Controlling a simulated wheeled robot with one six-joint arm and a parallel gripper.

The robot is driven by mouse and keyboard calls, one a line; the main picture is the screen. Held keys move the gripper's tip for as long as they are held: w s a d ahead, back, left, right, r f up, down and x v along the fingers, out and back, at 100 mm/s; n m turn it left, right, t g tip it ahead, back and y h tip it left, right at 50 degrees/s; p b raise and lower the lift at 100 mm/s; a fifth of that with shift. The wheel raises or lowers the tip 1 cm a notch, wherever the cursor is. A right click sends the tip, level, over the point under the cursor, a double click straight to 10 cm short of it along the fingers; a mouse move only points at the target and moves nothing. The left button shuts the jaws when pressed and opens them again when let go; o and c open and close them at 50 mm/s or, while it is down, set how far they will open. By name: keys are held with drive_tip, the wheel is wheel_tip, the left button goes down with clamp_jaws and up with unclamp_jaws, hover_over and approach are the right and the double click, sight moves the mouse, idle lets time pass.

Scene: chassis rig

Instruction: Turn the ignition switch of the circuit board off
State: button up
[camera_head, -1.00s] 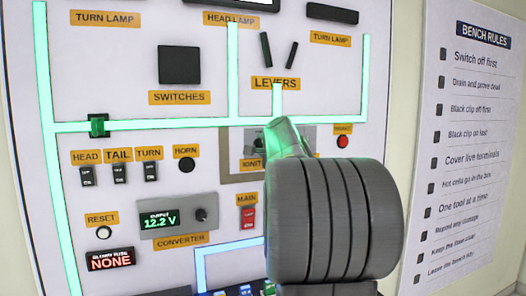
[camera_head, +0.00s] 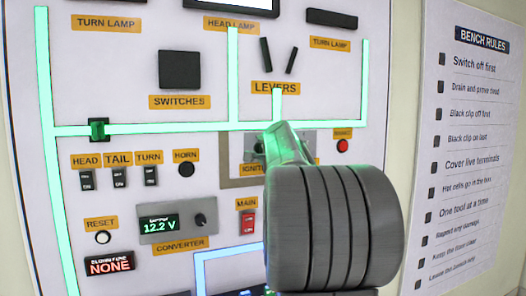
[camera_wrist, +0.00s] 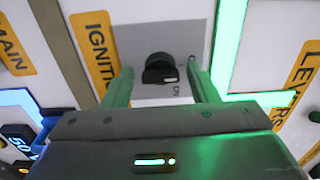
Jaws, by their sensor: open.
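The ignition switch (camera_wrist: 160,68) is a black round knob with a raised grip and a small light mark, on a grey plate (camera_wrist: 185,35) in the wrist view. Small lettering, seemingly ON, stands beside the mark. My gripper (camera_wrist: 160,76) is open, with one green-lit finger on each side of the knob. Gaps show between the knob and both fingers; depth to the panel is hard to tell. In the head view my gripper (camera_head: 283,140) is in front of the ignition plate (camera_head: 262,141); my arm hides the knob and part of the IGNITION label (camera_head: 251,169).
Near the plate are the red MAIN switch (camera_head: 248,222), HORN button (camera_head: 187,170), a red button (camera_head: 342,145) and two levers (camera_head: 291,58). The converter (camera_head: 178,223) reads 12.2 V. Glowing green strips (camera_head: 170,127) cross the panel. A rules sheet (camera_head: 475,150) hangs at right.

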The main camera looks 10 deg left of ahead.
drive_tip(key=b+v, duration=0.3)
drive_tip(key=v, duration=1)
drive_tip(key=shift+s+d, duration=0.25)
drive_tip(key=shift+s, duration=0.1)
drive_tip(key=p+x, duration=0.3)
drive_tip(key=x, duration=1.1)
